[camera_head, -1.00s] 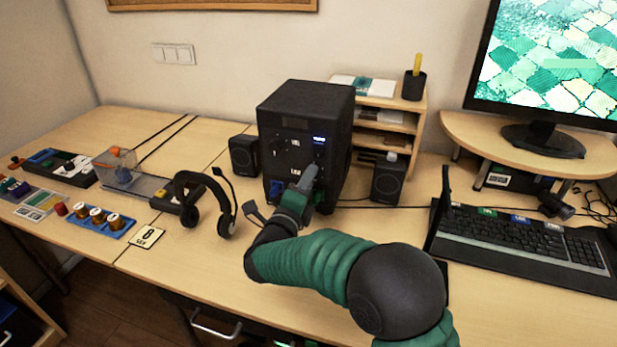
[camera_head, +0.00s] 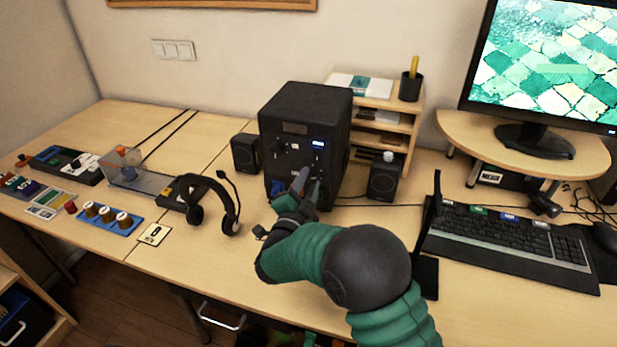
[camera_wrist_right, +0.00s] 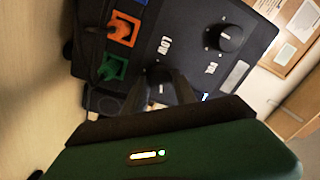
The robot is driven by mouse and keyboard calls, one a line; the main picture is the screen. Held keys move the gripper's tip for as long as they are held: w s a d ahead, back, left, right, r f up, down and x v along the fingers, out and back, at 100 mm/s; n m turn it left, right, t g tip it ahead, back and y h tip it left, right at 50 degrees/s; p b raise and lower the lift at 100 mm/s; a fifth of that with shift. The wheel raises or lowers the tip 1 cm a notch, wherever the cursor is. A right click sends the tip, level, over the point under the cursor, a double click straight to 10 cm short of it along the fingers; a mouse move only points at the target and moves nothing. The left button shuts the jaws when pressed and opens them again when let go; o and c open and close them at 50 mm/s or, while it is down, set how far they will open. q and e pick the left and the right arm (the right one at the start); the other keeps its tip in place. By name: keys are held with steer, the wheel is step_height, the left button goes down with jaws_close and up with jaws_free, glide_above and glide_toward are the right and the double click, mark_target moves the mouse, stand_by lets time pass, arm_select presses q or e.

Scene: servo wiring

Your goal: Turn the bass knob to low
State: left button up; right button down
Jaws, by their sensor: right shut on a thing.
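The black speaker box (camera_head: 296,125) stands upright at the back middle of the desk, its front panel carrying knobs and small labels. In the right wrist view, a dark knob (camera_wrist_right: 158,76) sits between the fingertips of my right gripper (camera_wrist_right: 159,92), near a label that seems to read LOW. My right gripper (camera_head: 308,183) is shut on this knob at the lower front of the box; in the head view the fingers hide it. Another round knob (camera_wrist_right: 230,38) is free, near a label like VOL. My left gripper is not in view.
Orange, blue and green sockets with plugs (camera_wrist_right: 121,28) sit beside the knob. Small speakers (camera_head: 246,153) (camera_head: 385,178) flank the box. A headset (camera_head: 215,205) stands to its left, a keyboard (camera_head: 510,240) lies at right. The desk front between them is partly clear.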

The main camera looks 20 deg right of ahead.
steer(key=shift+a+f+n, duration=0.2)
steer(key=shift+f+n, duration=0.15)
steer(key=shift+n, duration=0.35)
steer(key=shift+f+p, duration=0.15)
steer(key=shift+p, duration=0.15)
steer(key=c, duration=1.1)
jaws_free()
steer(key=shift+c, duration=0.2)
steer(key=shift+o, duration=0.6)
steer(key=shift+r, duration=0.25)
